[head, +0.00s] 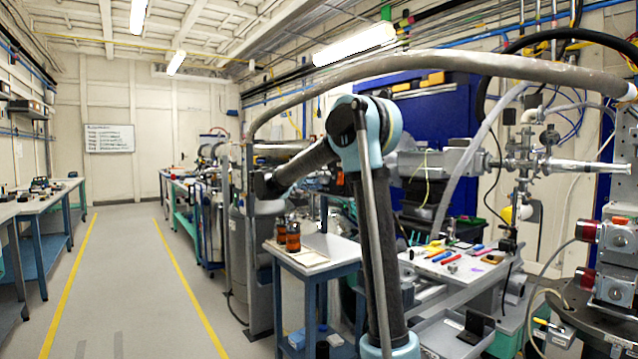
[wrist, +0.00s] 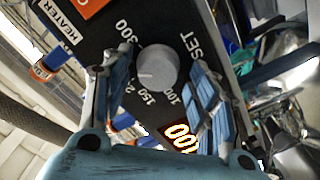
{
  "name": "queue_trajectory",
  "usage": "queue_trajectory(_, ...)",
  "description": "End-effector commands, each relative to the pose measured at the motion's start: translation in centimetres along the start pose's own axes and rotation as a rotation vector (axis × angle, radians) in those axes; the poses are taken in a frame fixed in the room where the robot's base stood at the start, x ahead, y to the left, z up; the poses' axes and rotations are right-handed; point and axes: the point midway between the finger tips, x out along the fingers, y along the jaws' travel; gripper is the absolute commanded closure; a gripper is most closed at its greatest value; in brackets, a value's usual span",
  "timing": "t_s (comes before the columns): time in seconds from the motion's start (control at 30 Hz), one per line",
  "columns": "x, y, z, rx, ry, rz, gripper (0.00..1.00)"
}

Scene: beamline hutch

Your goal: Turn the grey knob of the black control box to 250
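The black control box (wrist: 88,38) fills the middle of the wrist view, with a white HEATER label (wrist: 59,18) and dial numbers including 100, 150 and 300. The round grey knob (wrist: 157,67) sits on its face. A small lit display (wrist: 180,137) near it reads 100. My gripper (wrist: 150,74) is open, with one blue-grey finger on each side of the knob. A gap shows between the knob and each finger. The knob's pointer mark is too small to read. In the head view I cannot make out the control box.
In the head view, a small bench (head: 317,268) with brown bottles (head: 293,236) stands beside my arm. A larger bench (head: 440,268) with coloured tools lies to the right. The marked floor aisle (head: 135,290) on the left is clear.

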Motion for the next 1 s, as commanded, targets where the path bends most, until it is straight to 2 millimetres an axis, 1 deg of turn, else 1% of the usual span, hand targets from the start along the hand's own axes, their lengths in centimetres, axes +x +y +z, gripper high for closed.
queue_trajectory(0.17,-0.1,0.1,0.1,0.0,-0.001,0.001,0.46)
queue_trajectory(0.27,-0.9,0.0,0.0,0.0,-0.001,0.001,0.46)
queue_trajectory(0.37,-2.2,0.0,0.0,0.0,0.001,-0.001,0.46)
queue_trajectory(0.7,-8.6,-0.2,0.0,0.0,0.001,-0.001,0.46)
queue_trajectory(0.8,-10.1,-0.2,-0.1,-0.001,0.001,-0.002,0.46)
queue_trajectory(0.9,-11.1,-0.2,-0.1,-0.001,0.0,-0.001,0.46)
queue_trajectory(1.0,-11.7,-0.2,-0.1,-0.001,0.0,-0.001,0.46)
